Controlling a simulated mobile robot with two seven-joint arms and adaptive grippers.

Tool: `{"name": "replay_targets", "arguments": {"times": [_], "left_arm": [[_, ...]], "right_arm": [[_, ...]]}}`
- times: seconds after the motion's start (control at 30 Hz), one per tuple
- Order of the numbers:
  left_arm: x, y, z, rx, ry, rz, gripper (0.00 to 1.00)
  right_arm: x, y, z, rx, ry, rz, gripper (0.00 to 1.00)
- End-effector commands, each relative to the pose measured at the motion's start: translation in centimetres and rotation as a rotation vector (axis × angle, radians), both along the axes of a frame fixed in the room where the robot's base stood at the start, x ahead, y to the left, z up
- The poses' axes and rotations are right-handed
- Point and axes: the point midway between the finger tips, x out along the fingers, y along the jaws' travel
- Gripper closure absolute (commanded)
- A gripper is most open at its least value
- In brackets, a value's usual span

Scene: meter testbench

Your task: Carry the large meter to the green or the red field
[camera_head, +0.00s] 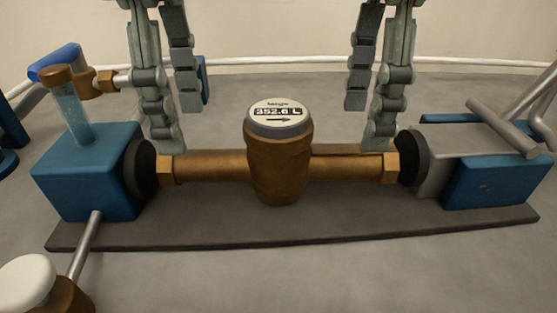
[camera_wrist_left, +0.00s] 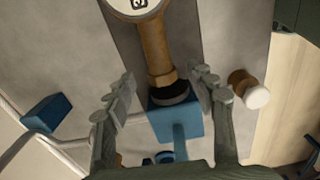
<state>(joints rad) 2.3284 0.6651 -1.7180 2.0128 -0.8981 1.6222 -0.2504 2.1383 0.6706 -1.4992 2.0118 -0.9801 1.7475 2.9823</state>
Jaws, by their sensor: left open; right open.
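The large meter (camera_head: 279,165) is a brass body with a white round dial reading 352.6 L, a black arrow and brass pipes to both sides. It lies level between the black end pieces of two blue bench blocks. Its left part also shows in the left wrist view (camera_wrist_left: 153,45). My left gripper (camera_head: 178,122) is open, with its fingers in front of and behind the left pipe end. The left wrist view shows its fingertips on both sides of that end. My right gripper (camera_head: 368,122) is open around the right pipe end. No green or red field is in view.
The left blue block (camera_head: 85,175) carries a clear tube with a brass cap and a valve. The right blue block (camera_head: 495,185) has a grey metal handle (camera_head: 503,126). A white knob (camera_head: 27,283) stands front left. The dark base plate (camera_head: 290,233) has clear grey table before it.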

Motion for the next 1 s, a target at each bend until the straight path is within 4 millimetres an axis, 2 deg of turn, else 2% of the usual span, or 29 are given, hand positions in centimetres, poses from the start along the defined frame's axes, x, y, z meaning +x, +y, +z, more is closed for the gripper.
{"name": "replay_targets", "arguments": {"times": [0.5, 0.67, 0.93, 1.0], "left_arm": [[0.0, 0.0, -6.7, 0.0, 0.0, 0.002, 0.45], [0.0, 0.0, -7.5, -0.001, 0.0, 0.003, 0.45], [0.0, 0.0, -7.6, -0.001, 0.0, 0.003, 0.45], [0.0, 0.0, -7.6, -0.001, 0.0, 0.003, 0.52]], "right_arm": [[0.0, 0.0, -6.8, -0.001, 0.003, 0.0, 0.45], [0.0, 0.0, -7.6, 0.0, 0.001, 0.0, 0.45], [0.0, 0.0, -7.7, 0.0, 0.001, 0.0, 0.45], [0.0, 0.0, -7.7, 0.0, 0.001, 0.0, 0.52]]}}
